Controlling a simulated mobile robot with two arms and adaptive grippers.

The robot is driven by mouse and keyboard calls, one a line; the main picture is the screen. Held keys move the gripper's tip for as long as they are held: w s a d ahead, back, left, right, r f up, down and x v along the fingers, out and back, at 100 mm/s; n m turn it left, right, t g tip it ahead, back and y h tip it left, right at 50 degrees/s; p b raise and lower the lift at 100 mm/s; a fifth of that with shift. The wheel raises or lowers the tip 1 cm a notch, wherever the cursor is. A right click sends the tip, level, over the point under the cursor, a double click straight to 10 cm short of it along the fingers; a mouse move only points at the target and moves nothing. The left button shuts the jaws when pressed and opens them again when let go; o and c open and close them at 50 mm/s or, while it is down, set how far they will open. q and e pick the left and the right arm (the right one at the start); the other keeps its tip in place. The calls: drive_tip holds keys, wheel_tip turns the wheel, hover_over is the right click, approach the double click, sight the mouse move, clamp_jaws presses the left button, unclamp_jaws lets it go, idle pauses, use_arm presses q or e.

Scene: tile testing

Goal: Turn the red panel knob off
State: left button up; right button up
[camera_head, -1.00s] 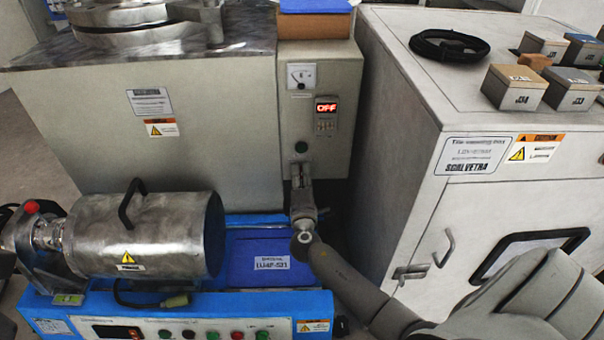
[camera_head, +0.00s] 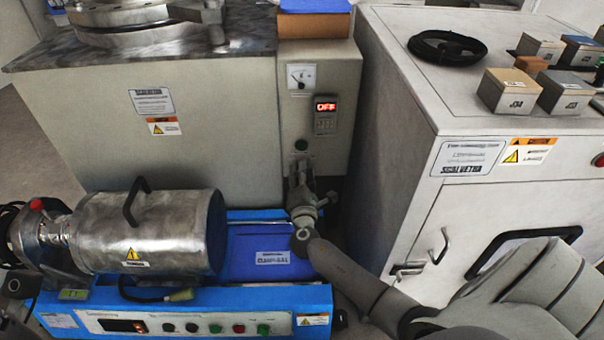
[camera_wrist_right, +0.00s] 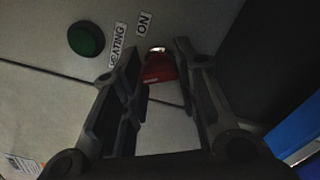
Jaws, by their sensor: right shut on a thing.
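The red panel knob (camera_wrist_right: 158,68) shows in the right wrist view, on the pale panel just below the "ON" label. My right gripper (camera_wrist_right: 155,52) has one finger on each side of the knob and is shut on it. In the head view my right gripper (camera_head: 301,166) reaches the control panel (camera_head: 327,149) just below a green button and hides the knob. The display (camera_head: 326,106) on this panel reads "OFF" in red. My left gripper is not in view.
A green button (camera_wrist_right: 86,39) sits beside the knob. Below is a blue machine (camera_head: 190,324) with a metal cylinder (camera_head: 160,225). A grey cabinet (camera_head: 400,150) stands close to the right of my arm, with boxes and a coiled black cable (camera_head: 448,46) on top.

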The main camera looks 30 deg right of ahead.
drive_tip(key=o, duration=1)
drive_tip(key=v, duration=1.2)
drive_tip(key=shift+f, duration=0.1)
